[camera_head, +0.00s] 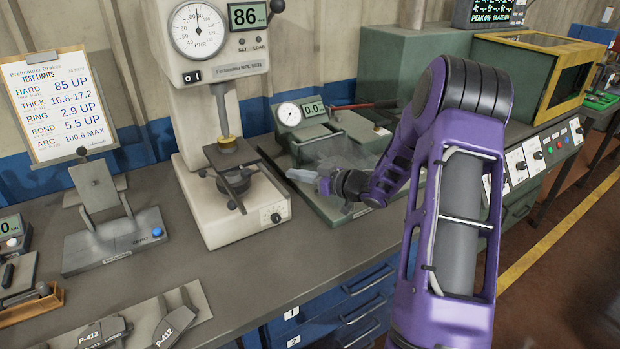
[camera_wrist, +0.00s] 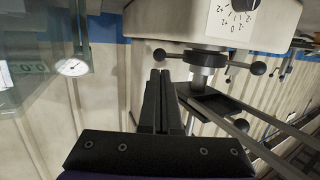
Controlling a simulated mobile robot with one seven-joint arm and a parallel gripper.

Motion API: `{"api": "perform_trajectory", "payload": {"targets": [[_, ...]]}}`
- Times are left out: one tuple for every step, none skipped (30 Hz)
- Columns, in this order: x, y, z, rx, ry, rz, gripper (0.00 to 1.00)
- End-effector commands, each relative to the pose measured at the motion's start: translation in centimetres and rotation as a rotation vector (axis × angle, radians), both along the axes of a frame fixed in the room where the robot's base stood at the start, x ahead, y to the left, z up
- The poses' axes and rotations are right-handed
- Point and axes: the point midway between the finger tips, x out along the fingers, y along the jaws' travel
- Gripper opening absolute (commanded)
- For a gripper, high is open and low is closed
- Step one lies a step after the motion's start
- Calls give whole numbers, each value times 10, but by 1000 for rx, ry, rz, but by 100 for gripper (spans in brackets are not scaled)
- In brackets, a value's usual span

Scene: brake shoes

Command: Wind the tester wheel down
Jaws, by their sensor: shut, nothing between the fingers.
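The pale tester (camera_head: 220,60) stands on the bench with its round dial and a display reading 86. Its wheel, with dark ball-ended spokes, sits low on the screw above the base; one ball (camera_head: 232,205) shows in the head view. In the wrist view, which is upside down, the wheel's hub (camera_wrist: 207,56) and balls show just beyond my fingers. My gripper (camera_head: 298,175) is right of the wheel, pointing at it. The wrist view shows its two dark fingers (camera_wrist: 161,98) shut together and empty. They appear close to one ball; contact cannot be told.
A green gauge device (camera_head: 340,150) stands right of the tester, close by my gripper. A grey stand (camera_head: 110,235) is at left. Brake shoes (camera_head: 100,332) lie at the front. Bare bench (camera_head: 270,265) lies before the tester.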

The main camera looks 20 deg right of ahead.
Motion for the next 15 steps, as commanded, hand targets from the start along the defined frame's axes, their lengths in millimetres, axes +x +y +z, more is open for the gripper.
{"api": "perform_trajectory", "payload": {"targets": [[9, 7, -4, 0, 0, 2, 0], [14, 11, -5, 0, -1, 2, 0], [21, 16, -6, 0, 0, 2, 0], [25, 19, -7, 0, 0, 2, 0], [29, 21, -8, 0, -1, 2, 0], [34, 25, -9, -1, 0, 1, 0], [38, 27, -10, -1, -1, 0, 0], [41, 29, -11, -1, -1, 0, 0], [44, 31, -12, 0, 0, 0, 0], [46, 33, -12, 0, 0, -1, 0], [49, 34, -12, -2, 0, -1, 0], [51, 36, -12, -2, 0, -1, 0], [52, 37, -13, -2, 0, -1, 0], [53, 37, -13, -2, 0, -1, 0], [54, 38, -13, -2, 0, -1, 0]]}}
